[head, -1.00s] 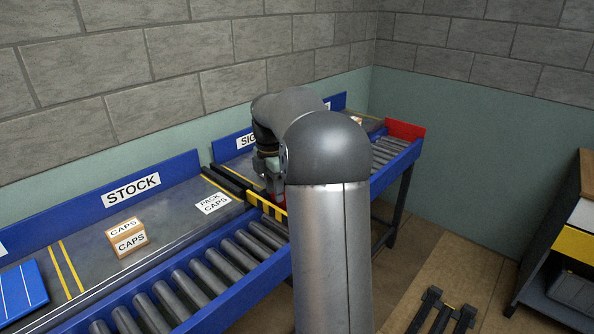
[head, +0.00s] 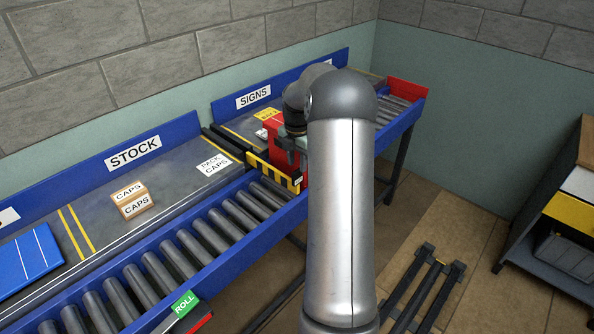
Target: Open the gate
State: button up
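The gate (head: 272,173) is a yellow-and-black striped bar standing across the roller conveyor. A red block (head: 276,138) stands behind its right part. My gripper (head: 291,155) is at the right end of the gate, close to the red block. My arm hides part of this area, so I cannot tell whether the fingers touch the gate or the red block. The fingers are too small and dark to tell open from shut.
Rollers (head: 190,243) run along a blue-framed conveyor. A CAPS box (head: 131,199) sits on the STOCK shelf beside it. A green ROLL tag (head: 184,304) is near the front. A dark rack (head: 428,288) is on the floor at right.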

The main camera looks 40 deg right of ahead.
aim_at(297, 170)
jog(key=shift+f, duration=2.2)
